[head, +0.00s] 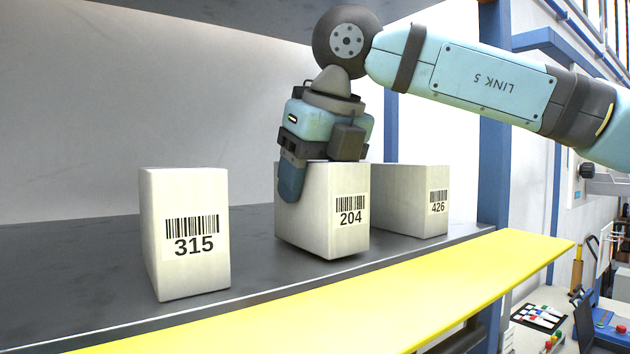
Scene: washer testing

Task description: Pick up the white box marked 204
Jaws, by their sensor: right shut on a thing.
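The white box marked 204 (335,232) is in the middle of the grey shelf in the head view, with a barcode above its number. It looks slightly tilted, and I cannot tell whether its base touches the shelf. My right gripper (318,172) comes down on it from above and is shut on it. One blue-grey finger shows against the box's left side; the other finger is hidden behind the gripper and the box. My left gripper is not in view.
A white box marked 315 (187,273) stands to the left, with a gap between. A white box marked 426 (410,205) stands close behind on the right. A yellow beam (400,296) runs along the shelf's front edge. A blue post (493,140) and an upper shelf (190,14) bound the space.

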